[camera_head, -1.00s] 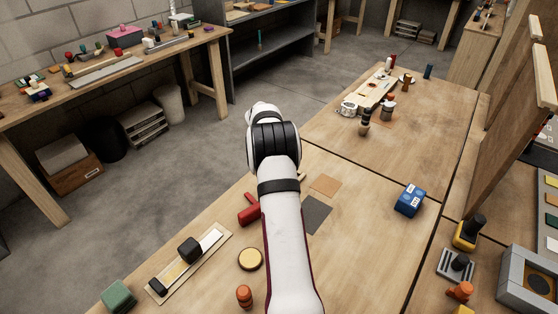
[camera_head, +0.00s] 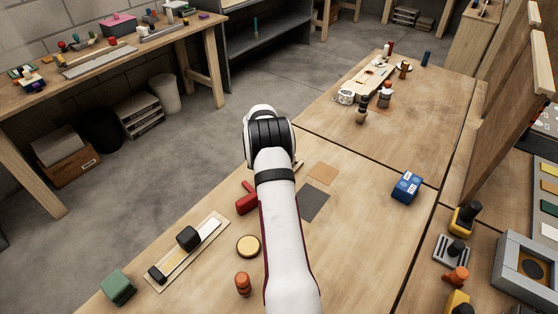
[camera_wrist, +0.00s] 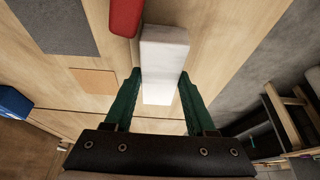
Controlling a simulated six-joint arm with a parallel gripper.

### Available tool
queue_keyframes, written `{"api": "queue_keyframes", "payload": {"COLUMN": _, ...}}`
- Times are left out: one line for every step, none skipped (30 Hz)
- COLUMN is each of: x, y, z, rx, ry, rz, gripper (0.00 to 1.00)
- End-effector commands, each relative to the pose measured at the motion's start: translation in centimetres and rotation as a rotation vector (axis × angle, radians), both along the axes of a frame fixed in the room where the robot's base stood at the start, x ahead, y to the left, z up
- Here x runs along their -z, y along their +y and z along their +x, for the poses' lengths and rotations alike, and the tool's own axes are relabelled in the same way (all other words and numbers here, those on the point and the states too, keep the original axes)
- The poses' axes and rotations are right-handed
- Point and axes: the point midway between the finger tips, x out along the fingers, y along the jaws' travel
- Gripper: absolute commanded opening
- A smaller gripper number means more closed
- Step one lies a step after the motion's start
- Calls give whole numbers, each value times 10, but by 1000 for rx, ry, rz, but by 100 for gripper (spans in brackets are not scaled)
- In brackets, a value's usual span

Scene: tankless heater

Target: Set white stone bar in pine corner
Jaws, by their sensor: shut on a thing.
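The white stone bar (camera_wrist: 163,62) is a pale, mottled block in the wrist view. It lies lengthwise between the two green fingers of my gripper (camera_wrist: 160,82), which is shut on it. Its far end reaches past the fingertips, beside a red object (camera_wrist: 125,16). I cannot tell whether it touches the tabletop. In the head view my arm hides the gripper and most of the bar. A pale pine piece (camera_head: 369,84) lies on the far part of the table. I cannot tell whether it is the pine corner.
A dark grey square (camera_head: 313,202) and a tan square (camera_head: 322,173) lie flat right of my arm. A blue block (camera_head: 406,186) sits farther right. A red tool (camera_head: 246,199), a yellow disc (camera_head: 248,246) and an orange knob (camera_head: 243,284) are left of my arm.

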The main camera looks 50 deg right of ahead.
Motion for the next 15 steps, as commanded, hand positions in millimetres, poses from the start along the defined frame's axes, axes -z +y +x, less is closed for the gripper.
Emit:
{"api": "queue_keyframes", "payload": {"x": 0, "y": 0, "z": 0, "rx": 0, "ry": -1, "rz": -1, "gripper": 0}}
{"api": "queue_keyframes", "payload": {"x": 1, "y": 0, "z": 0, "rx": 0, "ry": -1, "rz": -1, "gripper": 0}}
{"api": "queue_keyframes", "payload": {"x": 1, "y": 0, "z": 0, "rx": 0, "ry": -1, "rz": -1, "gripper": 0}}
{"api": "queue_keyframes", "payload": {"x": 2, "y": 0, "z": 0, "rx": 0, "ry": -1, "rz": -1, "gripper": 0}}
{"api": "queue_keyframes", "payload": {"x": 2, "y": 0, "z": 0, "rx": 0, "ry": -1, "rz": -1, "gripper": 0}}
{"api": "queue_keyframes", "payload": {"x": 3, "y": 0, "z": 0, "rx": 0, "ry": -1, "rz": -1, "gripper": 0}}
{"api": "queue_keyframes", "payload": {"x": 3, "y": 0, "z": 0, "rx": 0, "ry": -1, "rz": -1, "gripper": 0}}
{"api": "queue_keyframes", "payload": {"x": 4, "y": 0, "z": 0, "rx": 0, "ry": -1, "rz": -1, "gripper": 0}}
{"api": "queue_keyframes", "payload": {"x": 4, "y": 0, "z": 0, "rx": 0, "ry": -1, "rz": -1, "gripper": 0}}
{"api": "queue_keyframes", "payload": {"x": 5, "y": 0, "z": 0, "rx": 0, "ry": -1, "rz": -1, "gripper": 0}}
{"api": "queue_keyframes", "payload": {"x": 5, "y": 0, "z": 0, "rx": 0, "ry": -1, "rz": -1, "gripper": 0}}
{"api": "queue_keyframes", "payload": {"x": 6, "y": 0, "z": 0, "rx": 0, "ry": -1, "rz": -1, "gripper": 0}}
{"api": "queue_keyframes", "payload": {"x": 6, "y": 0, "z": 0, "rx": 0, "ry": -1, "rz": -1, "gripper": 0}}
{"api": "queue_keyframes", "payload": {"x": 6, "y": 0, "z": 0, "rx": 0, "ry": -1, "rz": -1, "gripper": 0}}
{"api": "queue_keyframes", "payload": {"x": 7, "y": 0, "z": 0, "rx": -1, "ry": -1, "rz": -2, "gripper": 0}}
